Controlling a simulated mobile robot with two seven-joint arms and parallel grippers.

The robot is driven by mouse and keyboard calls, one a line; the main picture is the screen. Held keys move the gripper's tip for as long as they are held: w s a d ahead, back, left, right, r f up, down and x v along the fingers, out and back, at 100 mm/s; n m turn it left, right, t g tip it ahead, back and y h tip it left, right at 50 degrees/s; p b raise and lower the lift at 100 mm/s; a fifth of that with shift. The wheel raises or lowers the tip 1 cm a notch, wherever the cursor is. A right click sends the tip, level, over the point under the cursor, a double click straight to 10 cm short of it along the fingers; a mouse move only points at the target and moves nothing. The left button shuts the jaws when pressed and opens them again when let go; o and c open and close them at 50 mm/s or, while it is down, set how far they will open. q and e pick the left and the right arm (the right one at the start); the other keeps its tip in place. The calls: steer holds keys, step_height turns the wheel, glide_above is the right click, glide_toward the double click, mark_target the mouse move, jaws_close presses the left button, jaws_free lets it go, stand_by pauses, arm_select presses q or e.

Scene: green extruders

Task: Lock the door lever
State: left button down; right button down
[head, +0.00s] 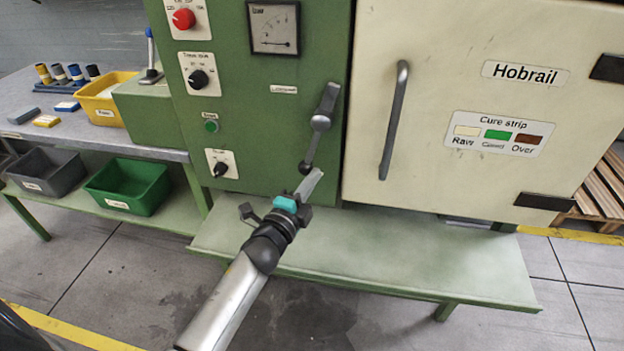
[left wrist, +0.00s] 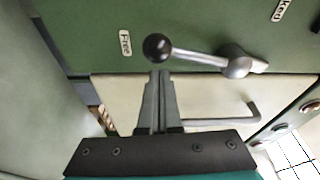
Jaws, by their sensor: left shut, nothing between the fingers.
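The door lever (head: 321,121) is a grey metal handle on the green panel, just left of the cream door. Its dark ball knob (head: 306,167) points down; in the left wrist view the ball knob (left wrist: 157,47) is at the left end of the lever arm, with the pivot (left wrist: 237,66) to its right. My left gripper (head: 312,180) is shut and empty, its tips right by the knob. In the left wrist view the gripper's fingertips (left wrist: 159,76) are together just below the knob; I cannot tell whether they touch it. My right gripper is out of view.
A "Free" label (left wrist: 125,42) is near the knob. The cream door (head: 450,60) has a long grey handle (head: 394,120). A pale green shelf (head: 400,262) runs below. Left stand a workbench (head: 130,138), a yellow bin (head: 106,98) and a green bin (head: 128,186).

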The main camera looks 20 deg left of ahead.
mark_target(304, 168)
arm_select(q)
steer(key=shift+a, duration=0.1)
steer(key=shift+s+a+m+p, duration=0.1)
steer(key=shift+a+m+p, duration=0.2)
steer(key=shift+p, duration=0.05)
steer(key=shift+a+r, duration=0.1)
steer(key=shift+a, duration=0.15)
steer(key=shift+s+a+r+m+g+p, duration=0.2)
steer(key=shift+a+m+p, duration=0.25)
steer(key=shift+m+p, duration=0.15)
steer(key=shift+s+a+r+m+g+p, duration=0.1)
steer(key=shift+a+r+m+p, duration=0.1)
steer(key=shift+a+m+p, duration=0.3)
steer(key=s+a+r+m+g+y+p, duration=0.1)
steer(key=a+r+m+p, duration=0.6)
steer(key=p, duration=0.9)
steer(key=shift+s+r+m+g+y, duration=0.3)
steer(key=shift+r+m+g+y, duration=0.55)
steer(key=shift+m, duration=1.05)
steer(key=shift+r, duration=0.15)
